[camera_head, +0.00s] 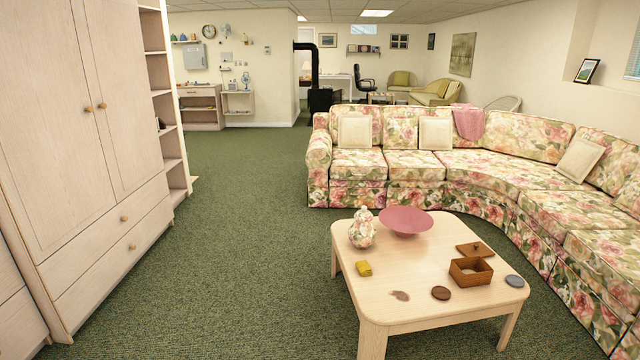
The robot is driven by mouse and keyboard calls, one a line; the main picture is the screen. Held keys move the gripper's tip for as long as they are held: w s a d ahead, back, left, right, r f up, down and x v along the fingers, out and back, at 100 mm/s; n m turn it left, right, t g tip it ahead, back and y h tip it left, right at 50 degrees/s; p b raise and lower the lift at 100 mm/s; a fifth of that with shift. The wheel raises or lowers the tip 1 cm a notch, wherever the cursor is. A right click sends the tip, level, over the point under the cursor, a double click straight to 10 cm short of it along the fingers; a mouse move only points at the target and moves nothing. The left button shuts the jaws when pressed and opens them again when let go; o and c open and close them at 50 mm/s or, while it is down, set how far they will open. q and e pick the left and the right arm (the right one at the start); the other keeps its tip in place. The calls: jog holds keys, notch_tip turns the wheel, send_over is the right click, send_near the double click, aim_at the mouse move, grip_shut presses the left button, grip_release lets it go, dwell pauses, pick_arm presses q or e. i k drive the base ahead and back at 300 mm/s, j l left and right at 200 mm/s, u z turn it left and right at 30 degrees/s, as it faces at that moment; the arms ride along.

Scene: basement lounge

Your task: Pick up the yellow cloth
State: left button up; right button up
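A small folded yellow cloth (364,268) lies on the left part of a low pale wooden table (412,268). It sits in front of a flowered jar (362,229) and apart from it. Nothing covers the cloth. Neither of my grippers shows in the head view.
The table also holds a pink bowl (406,220), an open wooden box (470,271), its lid (474,249) and several coasters (440,293). A curved flowered sofa (412,166) stands behind and right. A wardrobe (85,140) stands left. Green carpet (240,220) between them is clear.

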aim_at(365, 270)
jog(key=i+j+z, duration=0.1)
jog(key=i+z, duration=0.2)
jog(key=i, duration=0.2)
jog(key=i+j+z, duration=0.3)
jog(key=i, duration=0.2)
jog(key=i+j+z, duration=0.25)
jog(key=i, duration=0.2)
jog(key=i+l, duration=0.05)
